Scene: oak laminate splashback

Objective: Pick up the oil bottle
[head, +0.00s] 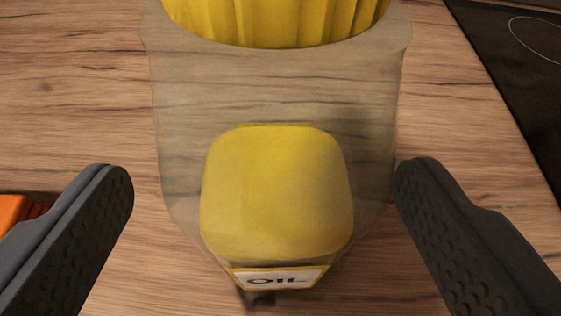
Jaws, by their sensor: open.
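The oil bottle (278,195) fills the middle of the head view. It has a clear body, a ridged yellow top (275,18) cut off by the upper edge, a yellow patch on its front and a label reading "OIL" (277,280). My gripper (264,180) is open, with one dark finger on the left of the bottle and the other on the right. A gap shows between the left finger and the bottle. The right fingertip looks very close to the bottle's side; I cannot tell if it touches.
The wood-grain surface (75,95) spreads around the bottle. An orange object (20,215) shows partly at the left edge, behind the left finger. A black hob (515,70) with a ring marking lies at the upper right. The surface at the upper left is clear.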

